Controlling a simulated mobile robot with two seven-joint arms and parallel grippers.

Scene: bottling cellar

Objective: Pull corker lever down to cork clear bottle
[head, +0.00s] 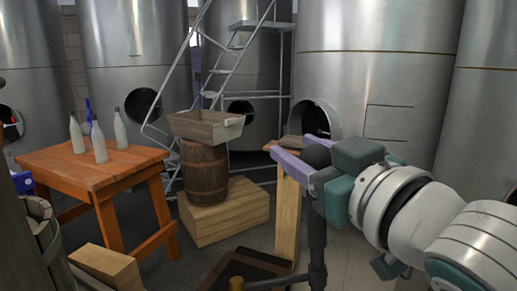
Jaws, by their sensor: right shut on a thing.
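My right gripper (293,160), with purple fingers, reaches in from the right. It is shut on the round black knob (317,155) of what looks like the corker lever. A dark upright bar (316,228) runs down below the knob. The corker's lower part is cut off or hidden, and I cannot make out a bottle in it. Several pale bottles, one of them at the front (99,143), stand upright on the orange wooden table (92,176) at left. I cannot tell which is the clear bottle. My left gripper is not in view.
A wooden crate (205,126) sits on a barrel (204,172), which stands on a wooden box (226,212). A wooden post (288,218) stands beside my right gripper. Steel tanks (376,60) and a metal ladder (222,75) fill the back. Some floor is clear at centre.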

